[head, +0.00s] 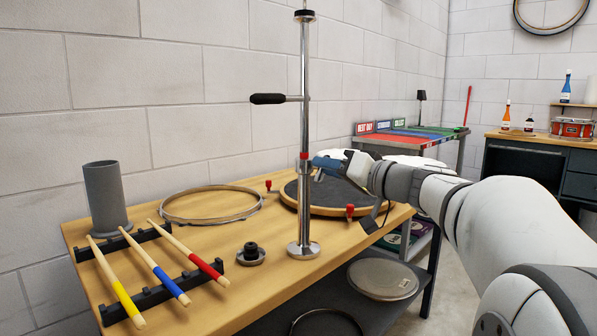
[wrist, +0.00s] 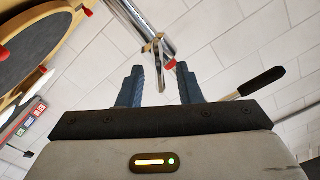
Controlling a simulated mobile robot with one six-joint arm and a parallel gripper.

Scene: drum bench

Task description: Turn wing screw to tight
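A chrome stand (head: 304,205) rises upright from the wooden bench, with a red mark (head: 303,156) partway up its pole. In the wrist view the pole (wrist: 145,22) runs in from the top, with a small metal wing screw (wrist: 158,50) on it and the red part (wrist: 170,65) beside it. My gripper (head: 318,162) is level with the red mark, close to the pole's right side. In the wrist view its two blue fingers (wrist: 158,72) are apart and hold nothing. The wing screw shows in the gap, around or just beyond the fingertips; contact is not visible. In the head view the screw is not clearly distinguishable.
A side bar with a black grip (head: 268,98) sticks out left above my gripper. A round dark pad (head: 325,193) lies behind the pole. The bench (head: 205,245) also holds a hoop (head: 210,204), a grey cylinder (head: 106,198) and a rack with coloured sticks (head: 155,268).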

